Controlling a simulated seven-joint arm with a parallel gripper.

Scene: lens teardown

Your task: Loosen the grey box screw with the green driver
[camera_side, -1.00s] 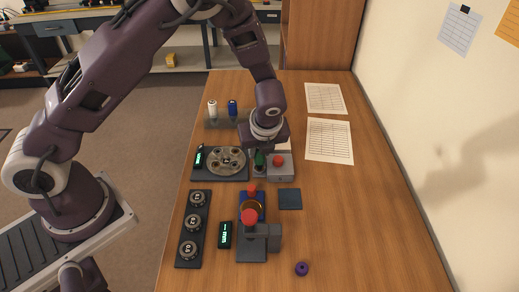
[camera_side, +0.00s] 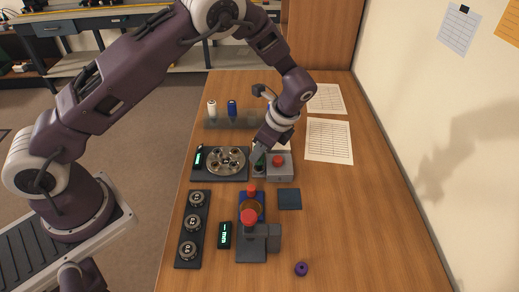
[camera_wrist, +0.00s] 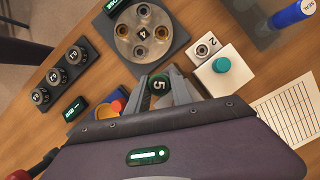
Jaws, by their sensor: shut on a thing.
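The grey box (camera_side: 280,173) with a red button (camera_side: 278,160) stands right of the round disc in the side view. The green driver (camera_side: 260,163) stands at the box's left part. My gripper (camera_side: 257,155) is shut on it from above, leaning down to the left. In the wrist view my gripper (camera_wrist: 160,88) has its fingers on both sides of the driver's dark green top, marked 5 (camera_wrist: 159,86). The grey box screw is hidden under the driver, so I cannot tell how the tip sits.
The round disc (camera_side: 240,155) lies close left of the box. A white box with a teal button (camera_wrist: 222,65) stands close by. Several dials (camera_side: 191,222), a red-topped fixture (camera_side: 250,240) and a purple ring (camera_side: 301,269) lie nearer the front. The table's right side is mostly clear.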

